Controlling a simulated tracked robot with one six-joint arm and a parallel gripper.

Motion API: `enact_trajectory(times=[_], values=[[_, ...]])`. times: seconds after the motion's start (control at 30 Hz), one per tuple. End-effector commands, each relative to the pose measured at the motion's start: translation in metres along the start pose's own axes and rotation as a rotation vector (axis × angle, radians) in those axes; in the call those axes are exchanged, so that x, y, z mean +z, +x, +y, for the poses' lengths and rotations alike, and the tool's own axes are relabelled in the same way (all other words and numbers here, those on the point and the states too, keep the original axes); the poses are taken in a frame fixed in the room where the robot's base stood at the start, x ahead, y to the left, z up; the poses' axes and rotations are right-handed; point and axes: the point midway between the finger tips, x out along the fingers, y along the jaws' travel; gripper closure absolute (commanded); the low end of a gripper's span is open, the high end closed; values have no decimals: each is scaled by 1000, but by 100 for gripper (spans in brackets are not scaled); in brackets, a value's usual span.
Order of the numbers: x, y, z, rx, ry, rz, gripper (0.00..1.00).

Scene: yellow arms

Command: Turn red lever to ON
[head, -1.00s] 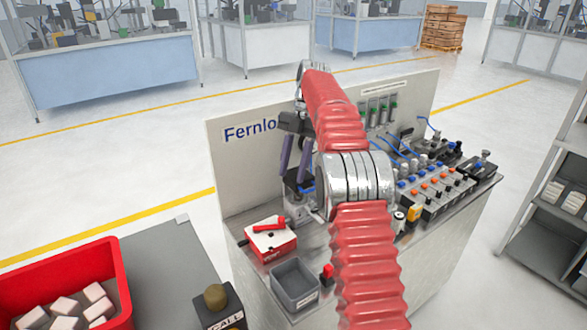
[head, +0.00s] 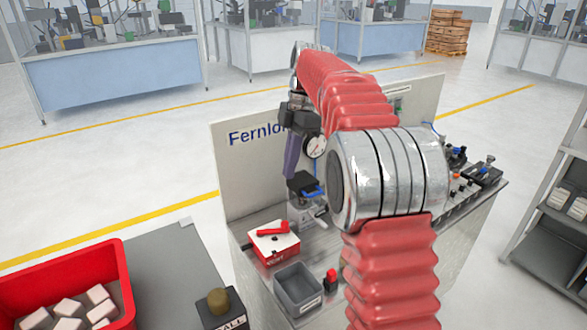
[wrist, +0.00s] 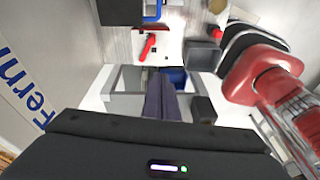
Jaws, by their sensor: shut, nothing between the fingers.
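The red lever (head: 272,229) sits on top of a white and red box (head: 284,254) at the left front of the bench. It also shows in the wrist view (wrist: 148,46), lying at a slant across the box's white face. My gripper (head: 290,178) is shut and empty, its purple fingers together and pointing down. It is above and behind the box, apart from the lever. In the wrist view my gripper (wrist: 161,76) has its fingertips below the lever in the picture. The label on the box is too small to read for a lever position.
A grey bin (head: 298,288) and a red button (head: 331,279) stand at the bench front near the box. A black-topped device (head: 304,185) is close beside my fingers. A pressure gauge (head: 315,147) is on the back panel (head: 232,170). A red crate (head: 120,275) stands left.

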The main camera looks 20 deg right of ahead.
Motion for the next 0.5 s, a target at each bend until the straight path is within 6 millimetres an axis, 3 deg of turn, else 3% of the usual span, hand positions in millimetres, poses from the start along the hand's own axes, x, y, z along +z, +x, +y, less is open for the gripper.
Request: enact_trajectory(times=[0.5], values=[[-48,-15,-77,164,473,-67,100]])
